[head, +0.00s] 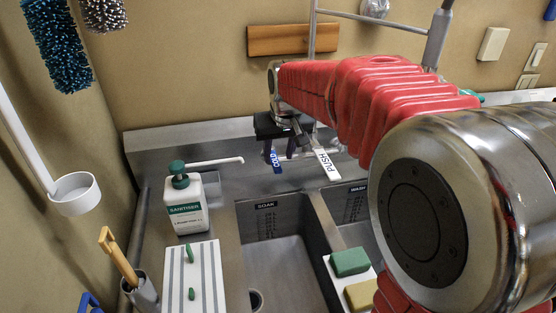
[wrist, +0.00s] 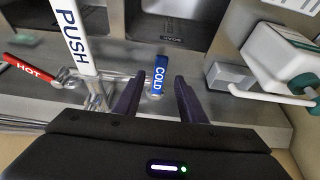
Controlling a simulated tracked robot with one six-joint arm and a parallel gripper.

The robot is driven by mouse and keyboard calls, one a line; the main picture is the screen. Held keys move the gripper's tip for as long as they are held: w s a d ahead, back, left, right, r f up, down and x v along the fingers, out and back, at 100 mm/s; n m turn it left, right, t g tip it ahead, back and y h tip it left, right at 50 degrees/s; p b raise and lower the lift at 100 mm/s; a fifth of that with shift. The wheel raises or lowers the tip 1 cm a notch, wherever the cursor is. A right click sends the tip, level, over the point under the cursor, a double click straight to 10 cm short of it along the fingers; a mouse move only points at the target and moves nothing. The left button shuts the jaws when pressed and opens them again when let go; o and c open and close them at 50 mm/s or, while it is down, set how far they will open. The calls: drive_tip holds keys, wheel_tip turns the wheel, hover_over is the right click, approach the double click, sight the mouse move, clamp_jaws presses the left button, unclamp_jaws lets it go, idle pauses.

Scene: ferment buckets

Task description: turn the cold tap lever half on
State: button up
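The cold tap lever is blue with white COLD lettering; it shows in the wrist view (wrist: 159,73) and below my gripper in the head view (head: 275,160). My gripper (wrist: 157,84) is open, with two dark fingers. In the wrist view the lever appears between the fingers, nearer the left one, with gaps on both sides. Whether it lies at fingertip depth I cannot tell. In the head view my gripper (head: 287,146) is over the tap area at the sink's back, and the tap body is partly hidden behind it.
A white PUSH lever (head: 327,163) stands close right of the cold lever. The red hot lever (wrist: 28,68) is at the wrist view's left. The soak basin (head: 283,265) is in front.

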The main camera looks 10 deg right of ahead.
sight(277, 165)
drive_tip(key=shift+x, duration=2.1)
clamp_jaws()
drive_tip(key=shift+d, duration=0.1)
